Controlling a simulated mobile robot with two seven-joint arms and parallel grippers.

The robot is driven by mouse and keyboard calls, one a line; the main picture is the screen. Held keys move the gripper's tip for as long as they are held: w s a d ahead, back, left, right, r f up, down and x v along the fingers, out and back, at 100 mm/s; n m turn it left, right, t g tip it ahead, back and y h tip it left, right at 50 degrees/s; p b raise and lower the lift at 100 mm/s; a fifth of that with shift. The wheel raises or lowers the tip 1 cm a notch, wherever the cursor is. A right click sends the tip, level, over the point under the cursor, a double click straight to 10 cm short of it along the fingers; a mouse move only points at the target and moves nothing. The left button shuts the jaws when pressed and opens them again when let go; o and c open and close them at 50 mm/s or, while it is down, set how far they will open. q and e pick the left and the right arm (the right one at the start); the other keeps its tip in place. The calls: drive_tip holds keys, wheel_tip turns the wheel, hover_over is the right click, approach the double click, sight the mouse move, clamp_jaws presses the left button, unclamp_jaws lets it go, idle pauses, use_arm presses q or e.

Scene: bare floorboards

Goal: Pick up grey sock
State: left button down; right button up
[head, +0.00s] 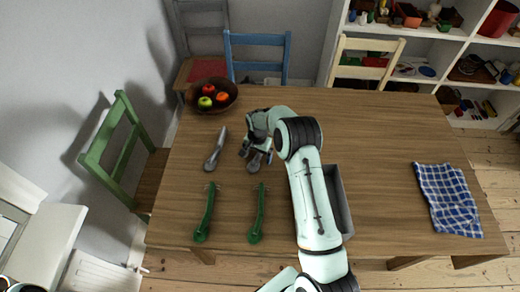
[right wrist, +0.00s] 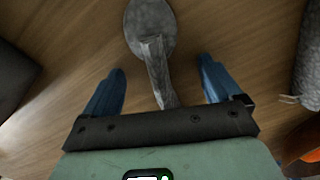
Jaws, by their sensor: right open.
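My left gripper is not in view.
Two long green things (head: 205,215) (head: 257,215) lie nearer the front edge. A grey tray (head: 342,205) is partly behind my right arm. A fruit bowl (head: 233,102) stands at the back left, a blue checked cloth (head: 447,198) at the right. Chairs (head: 120,130) surround the table.

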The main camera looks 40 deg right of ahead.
drive_tip(key=c, duration=1.1)
drive_tip(key=shift+r, duration=0.15)
